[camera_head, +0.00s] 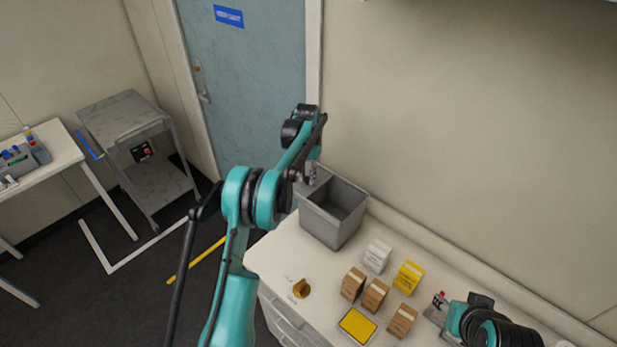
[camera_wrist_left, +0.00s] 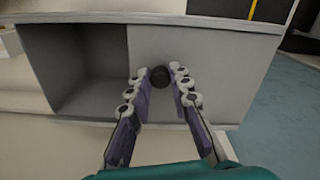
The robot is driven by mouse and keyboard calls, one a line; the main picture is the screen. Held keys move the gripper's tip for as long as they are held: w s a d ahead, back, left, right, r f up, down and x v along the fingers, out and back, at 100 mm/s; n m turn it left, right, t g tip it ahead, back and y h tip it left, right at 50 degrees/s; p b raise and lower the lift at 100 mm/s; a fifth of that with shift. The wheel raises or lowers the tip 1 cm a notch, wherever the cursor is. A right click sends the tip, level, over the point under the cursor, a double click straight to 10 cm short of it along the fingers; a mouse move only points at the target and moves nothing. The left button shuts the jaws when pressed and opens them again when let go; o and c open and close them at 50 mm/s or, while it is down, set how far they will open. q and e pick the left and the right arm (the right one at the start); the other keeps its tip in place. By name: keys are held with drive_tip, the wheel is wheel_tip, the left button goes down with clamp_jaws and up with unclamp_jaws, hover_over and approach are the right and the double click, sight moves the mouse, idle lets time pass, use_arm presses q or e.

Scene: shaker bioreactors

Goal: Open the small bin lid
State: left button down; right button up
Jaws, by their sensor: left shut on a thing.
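The small grey bin (camera_head: 325,232) stands on the white worktop at the back, near the wall. Its inside shows at the right of its top; my left gripper (camera_head: 311,178) is at its back left. In the left wrist view the bin (camera_wrist_left: 75,75) has a dark open part on the left. A flat grey lid panel (camera_wrist_left: 222,85) covers the part on the right. The fingers of my left gripper (camera_wrist_left: 163,88) stand on either side of the lid's dark round knob (camera_wrist_left: 160,77) and are shut on it. My right gripper is not in view; only part of that arm shows.
Brown boxes (camera_head: 375,294), a white box (camera_head: 377,256), a yellow box (camera_head: 408,277) and a yellow tray (camera_head: 357,326) stand in front of the bin. A brown round object (camera_head: 301,288) lies near the worktop's left edge. The wall is close behind.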

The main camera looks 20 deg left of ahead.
use_arm(q)
drive_tip(key=c, duration=1.4)
unclamp_jaws()
drive_tip(key=shift+o, duration=0.2)
wheel_tip(320, 180, up, 12)
drive_tip(key=shift+f, duration=0.1)
